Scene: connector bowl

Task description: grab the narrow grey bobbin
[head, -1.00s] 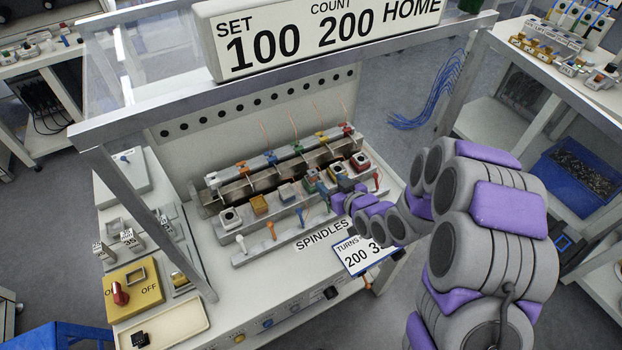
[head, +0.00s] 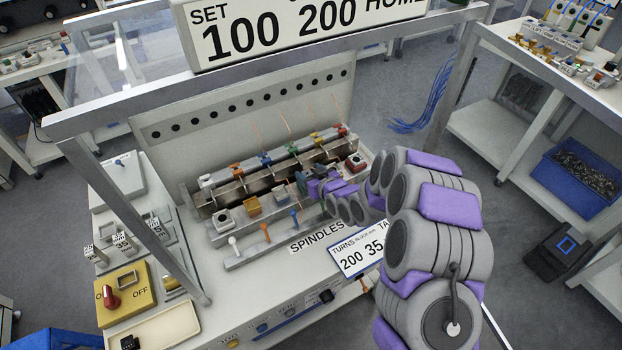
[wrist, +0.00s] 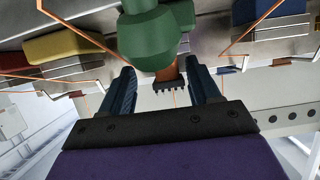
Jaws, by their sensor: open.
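A row of bobbins sits on the winding bench. A small grey block (head: 278,199) in that row, right of a yellow bobbin (head: 252,206), may be the narrow grey bobbin; its shape is too small to be sure. My gripper (head: 304,183) is just right of it, low over the row, and partly hides what lies there. In the wrist view my gripper (wrist: 163,88) is open, with two dark blue fingers apart. A green rounded part (wrist: 150,38) and a brown piece with a black toothed end (wrist: 170,82) show between and beyond the fingers. Nothing is visibly gripped.
Copper wires (wrist: 75,42) cross near the fingers. A metal frame with a sign (head: 300,30) overhangs the bench. A SPINDLES label (head: 317,238) lies in front.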

